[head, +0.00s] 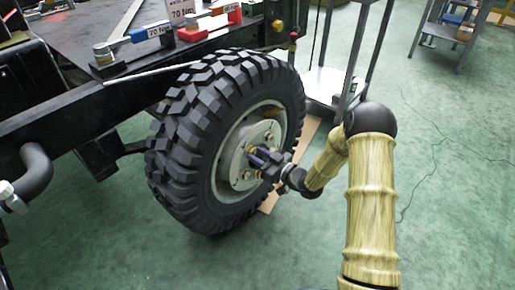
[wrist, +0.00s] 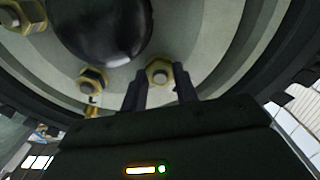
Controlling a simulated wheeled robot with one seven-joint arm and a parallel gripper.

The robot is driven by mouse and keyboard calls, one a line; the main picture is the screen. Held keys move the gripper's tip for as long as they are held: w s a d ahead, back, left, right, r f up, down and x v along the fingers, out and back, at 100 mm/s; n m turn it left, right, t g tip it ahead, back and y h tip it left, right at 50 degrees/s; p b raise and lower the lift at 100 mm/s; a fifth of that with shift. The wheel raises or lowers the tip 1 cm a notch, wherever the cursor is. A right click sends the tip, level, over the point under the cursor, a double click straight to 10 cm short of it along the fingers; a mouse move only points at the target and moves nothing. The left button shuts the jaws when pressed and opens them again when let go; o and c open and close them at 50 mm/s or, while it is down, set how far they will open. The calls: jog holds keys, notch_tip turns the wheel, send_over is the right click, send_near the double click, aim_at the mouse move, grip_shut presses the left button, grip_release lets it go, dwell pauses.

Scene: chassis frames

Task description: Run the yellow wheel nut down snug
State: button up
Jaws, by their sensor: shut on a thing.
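The big black tyre (head: 180,150) with its pale grey hub (head: 222,172) stands upright on the chassis in the head view. In the wrist view, my gripper (wrist: 160,88) has its two dark fingers on either side of a yellowish wheel nut (wrist: 160,70), shut on it at the hub face. Other brass-coloured nuts show on studs, one left of the fingers (wrist: 92,78) and one at the upper left (wrist: 22,14). In the head view, my gripper (head: 256,160) reaches the hub from the right and hides the held nut. How tightly the nut is seated cannot be told.
A dark round hub cap (wrist: 105,25) bulges above the nuts. A metal stand (head: 325,85) is behind the wheel. Green floor (head: 450,170) is open at right.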

jog(key=shift+r+m+p, duration=0.1)
jog(key=shift+m+p, duration=0.6)
jog(key=shift+f, duration=0.2)
jog(key=o, duration=1)
jog(key=shift+r, duration=0.1)
jog(key=shift+s+d+p, duration=0.3)
jog(key=shift+d+p, duration=0.05)
jog(key=shift+d, duration=0.1)
jog(key=p+v, duration=0.5)
jog(key=v, duration=1.1)
jog(key=shift+s+d, duration=0.1)
jog(key=shift+s, duration=0.15)
